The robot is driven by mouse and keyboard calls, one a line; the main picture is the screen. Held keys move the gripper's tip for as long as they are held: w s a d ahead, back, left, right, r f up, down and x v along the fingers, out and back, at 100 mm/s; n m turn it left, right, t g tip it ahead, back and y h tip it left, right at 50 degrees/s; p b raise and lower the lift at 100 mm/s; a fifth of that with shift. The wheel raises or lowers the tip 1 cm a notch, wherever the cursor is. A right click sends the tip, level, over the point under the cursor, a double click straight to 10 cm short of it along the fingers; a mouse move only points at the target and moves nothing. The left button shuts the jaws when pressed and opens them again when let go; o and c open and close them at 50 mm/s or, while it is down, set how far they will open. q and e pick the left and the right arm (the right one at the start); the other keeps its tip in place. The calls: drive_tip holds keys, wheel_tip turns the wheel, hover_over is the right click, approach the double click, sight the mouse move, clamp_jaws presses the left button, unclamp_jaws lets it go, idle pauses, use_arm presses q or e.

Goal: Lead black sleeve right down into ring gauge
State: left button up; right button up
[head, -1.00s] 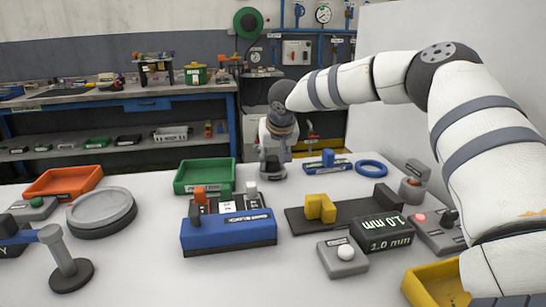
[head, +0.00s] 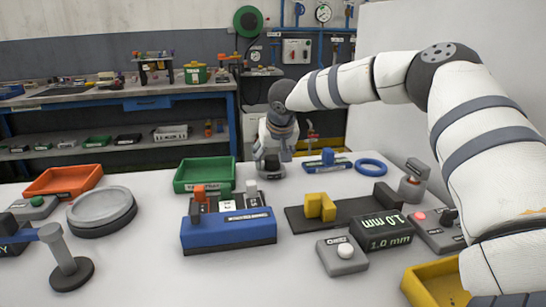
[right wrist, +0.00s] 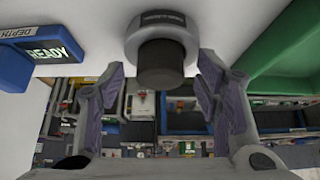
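The ring gauge (head: 268,172) is a round grey block with a dark label, behind the blue rack in the head view. In the right wrist view, the ring gauge (right wrist: 160,24) is at the top centre. The black sleeve (right wrist: 160,62) stands out of the ring gauge's opening; how deep it sits is hidden. My right gripper (head: 273,155) is low over the gauge. In the wrist view, its fingers (right wrist: 164,68) are spread on both sides of the sleeve, with gaps. My left gripper is out of view.
A blue rack (head: 228,232) with orange and white pieces stands in front of the gauge. A green tray (head: 204,187) is to its left. A blue depth unit (right wrist: 25,66) reading READY and a blue ring (head: 371,167) are to its right. Bare table lies at the front centre.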

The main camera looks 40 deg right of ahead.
drive_tip(key=v, duration=1.2)
